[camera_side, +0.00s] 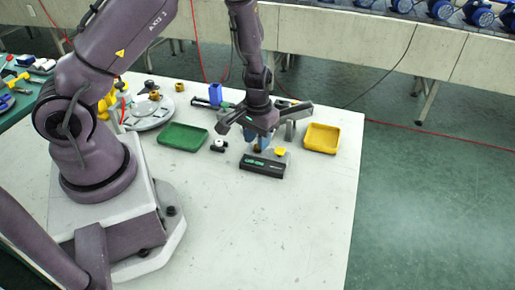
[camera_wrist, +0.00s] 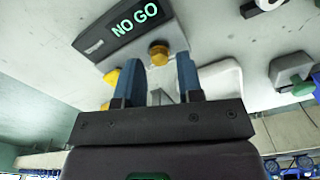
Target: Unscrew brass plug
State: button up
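The brass plug (camera_wrist: 159,53) shows in the wrist view as a hex-headed brass piece beside the black display box. My gripper (camera_wrist: 160,70) has two blue fingers, spread apart with a clear gap on each side of the plug's line. The plug lies just beyond the fingertips, between them in the picture, and I see no contact. In the side view my gripper (camera_side: 257,146) points down directly over the plug, behind the box, and partly hides it. The black box (camera_wrist: 120,28) shows "NO GO" in green letters; it also shows in the side view (camera_side: 262,166).
A green tray (camera_side: 182,137) stands left of my gripper and a yellow tray (camera_side: 321,138) right. A yellow tab (camera_side: 281,152) sits close beside the plug. A small black-and-white item (camera_side: 218,146) lies between green tray and box. The front of the table is clear.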

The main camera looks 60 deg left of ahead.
jog(key=shift+f, duration=0.65)
jog(key=c, duration=0.6)
grip_shut()
